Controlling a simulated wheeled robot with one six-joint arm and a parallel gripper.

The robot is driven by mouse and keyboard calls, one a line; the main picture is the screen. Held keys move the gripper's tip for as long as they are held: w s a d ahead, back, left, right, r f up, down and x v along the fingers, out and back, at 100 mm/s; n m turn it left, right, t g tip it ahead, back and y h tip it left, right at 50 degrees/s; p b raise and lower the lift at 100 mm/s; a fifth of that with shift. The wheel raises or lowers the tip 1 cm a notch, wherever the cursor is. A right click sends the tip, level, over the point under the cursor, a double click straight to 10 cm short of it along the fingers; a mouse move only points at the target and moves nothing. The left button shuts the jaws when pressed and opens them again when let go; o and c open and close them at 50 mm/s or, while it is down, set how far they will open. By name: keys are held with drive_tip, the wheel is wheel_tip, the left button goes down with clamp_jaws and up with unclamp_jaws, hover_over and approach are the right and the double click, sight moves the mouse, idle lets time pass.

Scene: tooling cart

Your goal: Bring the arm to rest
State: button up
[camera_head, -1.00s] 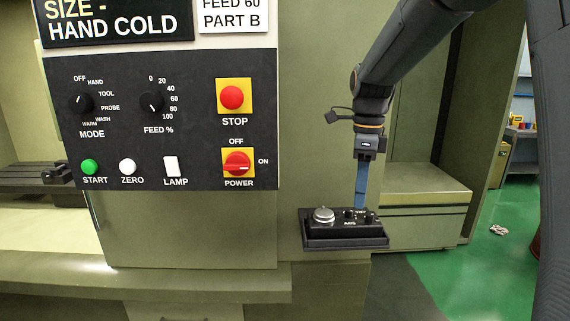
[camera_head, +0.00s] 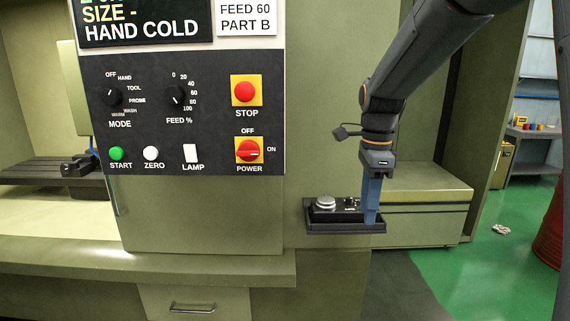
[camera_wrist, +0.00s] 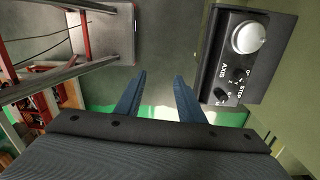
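My gripper (camera_head: 371,218) points downward in the head view, by the right end of the small black control box. In the wrist view my gripper (camera_wrist: 158,78) shows two blue fingers standing apart with nothing between them. The control box (camera_head: 345,228) sits on a ledge on the machine's front and carries a silver knob (camera_head: 325,202) and small black knobs. In the wrist view the control box (camera_wrist: 240,92) is to the right of the fingers, apart from them.
The machine's control panel (camera_head: 205,110) is left of my arm, with a red stop button (camera_head: 244,91) and a power switch (camera_head: 249,150). A green cabinet (camera_head: 428,218) stands behind the gripper. Open green floor (camera_head: 440,275) lies to the right, with a red drum (camera_head: 552,225) at the edge.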

drive_tip(key=s+f+n+t+b, duration=0.1)
drive_tip(key=s+f+n+b, duration=0.3)
drive_tip(key=s+f+n, duration=1.2)
drive_tip(key=f+n, duration=0.1)
drive_tip(key=n, duration=0.2)
drive_tip(key=shift+s+f+t, duration=0.2)
drive_tip(key=shift+t, duration=0.1)
